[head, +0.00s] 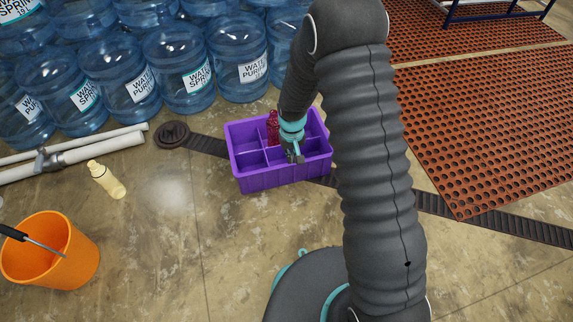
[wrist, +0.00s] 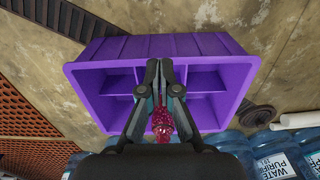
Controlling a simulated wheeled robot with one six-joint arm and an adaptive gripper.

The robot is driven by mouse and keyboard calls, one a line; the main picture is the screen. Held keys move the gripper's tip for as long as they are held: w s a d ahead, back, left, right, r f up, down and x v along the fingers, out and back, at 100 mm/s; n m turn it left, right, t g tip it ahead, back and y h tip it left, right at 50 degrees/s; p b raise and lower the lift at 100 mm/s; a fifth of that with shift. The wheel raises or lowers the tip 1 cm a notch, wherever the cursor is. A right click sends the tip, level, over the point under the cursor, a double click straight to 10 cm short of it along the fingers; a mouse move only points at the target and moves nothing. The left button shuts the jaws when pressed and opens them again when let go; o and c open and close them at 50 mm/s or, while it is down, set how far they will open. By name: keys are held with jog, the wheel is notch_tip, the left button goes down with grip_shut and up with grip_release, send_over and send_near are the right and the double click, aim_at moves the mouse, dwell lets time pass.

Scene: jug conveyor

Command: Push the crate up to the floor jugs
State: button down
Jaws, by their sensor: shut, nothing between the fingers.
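The purple crate (head: 273,179) stands on the concrete floor, divided into compartments. A dark red bottle (head: 272,128) stands in a compartment on its far side; in the wrist view the red bottle (wrist: 162,124) is partly hidden behind my gripper. My gripper (head: 295,156) is over the crate, its fingers shut and empty; it also shows in the wrist view (wrist: 166,66). I cannot tell whether the fingertips touch the crate. The floor jugs (head: 239,62), large and blue with white labels, stand in rows behind the crate, with a strip of bare floor between.
A floor drain channel (head: 450,206) with a round cover (head: 173,134) runs beneath the crate. White pipes (head: 95,149) and a pale yellow bottle (head: 106,179) lie at the left. An orange bucket (head: 75,262) stands front left. Red perforated mats (head: 480,130) cover the right.

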jog(key=w+a+f+b, duration=0.1)
jog(key=w+f, duration=0.2)
jog(key=f, duration=0.8)
jog(key=shift+w+a+f, duration=0.25)
jog(key=shift+w+f, duration=0.1)
jog(key=shift+w, duration=0.05)
jog(key=shift+w, duration=0.1)
